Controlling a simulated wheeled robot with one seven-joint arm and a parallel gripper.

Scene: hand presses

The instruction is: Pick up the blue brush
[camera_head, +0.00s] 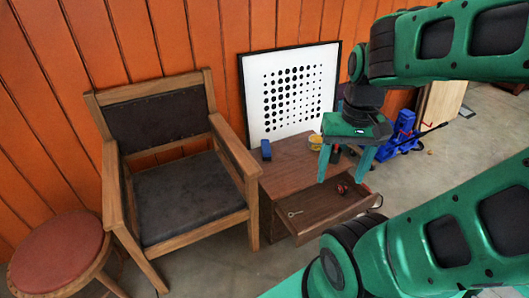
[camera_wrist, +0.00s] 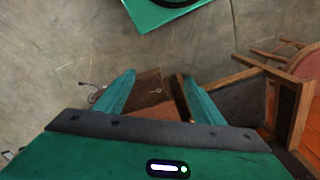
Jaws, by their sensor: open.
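A small blue object (camera_head: 266,149), which looks like the blue brush, stands on the left part of the wooden cabinet top (camera_head: 285,172), close to the framed picture. Its bristles cannot be made out. My gripper (camera_head: 342,179) is open and empty, pointing down above the right side of the cabinet and its open drawer. It is to the right of the blue object and apart from it. In the wrist view my gripper (camera_wrist: 159,77) shows spread fingers with part of the cabinet beyond them; the blue object cannot be seen there.
The open drawer (camera_head: 318,222) holds a small key-like item (camera_head: 295,213) and a red item (camera_head: 342,188). A yellow container (camera_head: 315,141) stands on the cabinet. A framed dotted picture (camera_head: 290,90) leans behind it. An armchair (camera_head: 180,200) stands left, a blue jack (camera_head: 402,135) right.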

